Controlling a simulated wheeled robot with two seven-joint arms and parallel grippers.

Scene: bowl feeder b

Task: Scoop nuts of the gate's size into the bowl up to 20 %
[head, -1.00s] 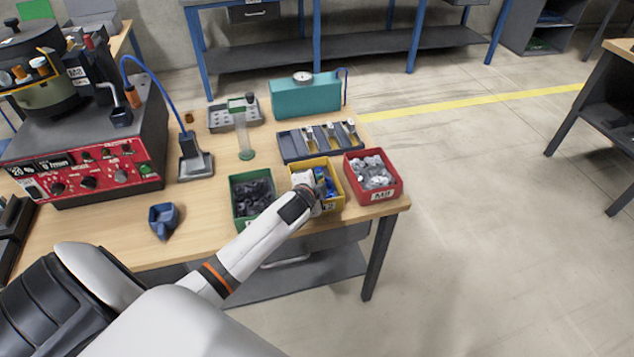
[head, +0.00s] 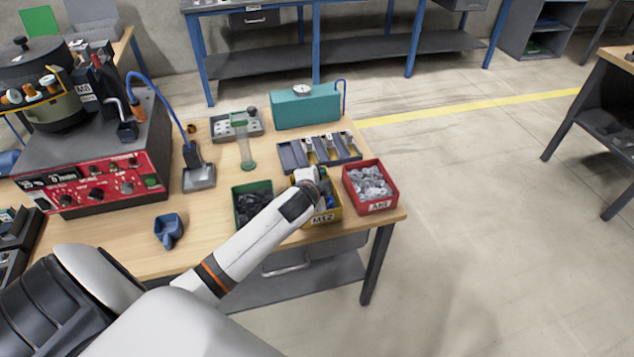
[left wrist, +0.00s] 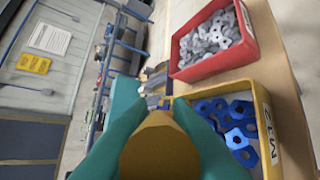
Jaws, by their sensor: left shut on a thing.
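My left gripper (head: 316,178) is over the yellow bin (head: 323,219), labelled M12, and hides part of it. In the left wrist view its teal fingers (left wrist: 160,120) are shut on a yellow piece (left wrist: 160,150), perhaps a scoop handle; its far end is hard to make out. Blue nuts (left wrist: 232,125) lie in the yellow bin. The green bin (head: 239,212) holds dark nuts. The red bin (head: 380,206) holds grey nuts. The bowl feeder (head: 55,105) stands at the left, beside a small plate (head: 86,97) that seems to read M8. My right gripper is out of view.
A slotted rack (head: 290,158) with light-coloured tools stands behind the bins.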

